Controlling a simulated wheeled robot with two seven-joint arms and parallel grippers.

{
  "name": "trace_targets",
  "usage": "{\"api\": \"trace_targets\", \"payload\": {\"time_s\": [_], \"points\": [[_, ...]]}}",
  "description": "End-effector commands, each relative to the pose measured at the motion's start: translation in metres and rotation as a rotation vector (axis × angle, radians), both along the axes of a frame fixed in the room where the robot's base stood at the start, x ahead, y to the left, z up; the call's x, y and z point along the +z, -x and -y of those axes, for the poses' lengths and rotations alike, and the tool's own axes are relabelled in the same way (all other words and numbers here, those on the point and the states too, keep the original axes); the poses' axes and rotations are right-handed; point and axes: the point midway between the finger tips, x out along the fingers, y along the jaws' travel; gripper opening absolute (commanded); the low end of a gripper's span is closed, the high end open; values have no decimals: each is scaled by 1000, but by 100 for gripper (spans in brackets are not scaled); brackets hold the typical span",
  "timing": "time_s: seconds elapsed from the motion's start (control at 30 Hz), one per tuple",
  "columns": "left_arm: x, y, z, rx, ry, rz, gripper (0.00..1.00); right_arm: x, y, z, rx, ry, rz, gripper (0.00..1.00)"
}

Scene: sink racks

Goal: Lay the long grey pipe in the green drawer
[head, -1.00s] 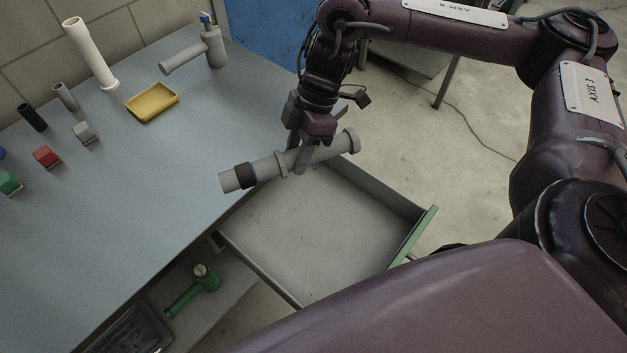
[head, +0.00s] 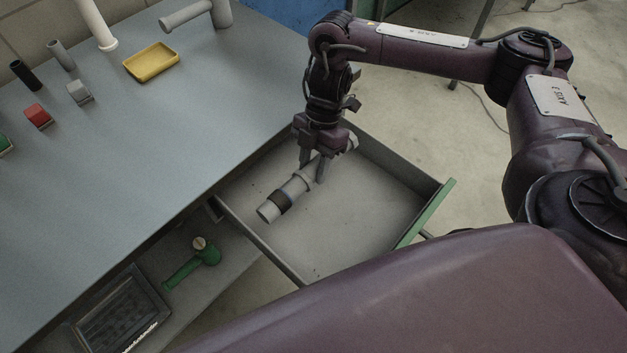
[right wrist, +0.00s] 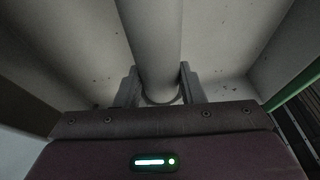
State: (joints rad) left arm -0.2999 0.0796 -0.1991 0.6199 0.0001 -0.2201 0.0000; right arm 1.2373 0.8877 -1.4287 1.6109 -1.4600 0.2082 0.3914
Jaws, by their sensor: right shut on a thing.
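The long grey pipe (head: 295,189) with a dark band is inside the open drawer's outline, slanting from lower left to upper right. My right gripper (head: 313,174) comes down from above and is shut on the pipe near its middle. In the right wrist view the pipe (right wrist: 151,45) runs between the two fingers (right wrist: 160,92), with the drawer floor behind it. The drawer (head: 330,220) is pulled out, grey inside with a green front (head: 426,214). I cannot tell whether the pipe touches the drawer floor. My left gripper is out of view.
The grey worktop (head: 150,140) carries a yellow tray (head: 151,63), a white pipe (head: 97,25), a grey pipe fitting (head: 188,14) and small coloured blocks. A green tool (head: 192,266) and a dark tray (head: 118,312) are on the lower shelf. The drawer's front half is clear.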

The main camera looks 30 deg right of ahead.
Motion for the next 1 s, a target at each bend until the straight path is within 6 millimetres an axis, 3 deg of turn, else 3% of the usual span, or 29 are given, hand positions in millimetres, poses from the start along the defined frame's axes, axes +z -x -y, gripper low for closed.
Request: {"api": "trace_targets", "payload": {"time_s": [0.4, 0.83, 0.87, 1.0], "points": [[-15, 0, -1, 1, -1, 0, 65, -50, 0, 0, -2, -1, -1, 8], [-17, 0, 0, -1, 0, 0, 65, -57, 0, 0, -1, -1, 0, 8], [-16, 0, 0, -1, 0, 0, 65, -56, 0, 0, -1, 0, 1, 38], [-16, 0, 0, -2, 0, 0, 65, -56, 0, 0, -1, 0, 1, 56]]}}
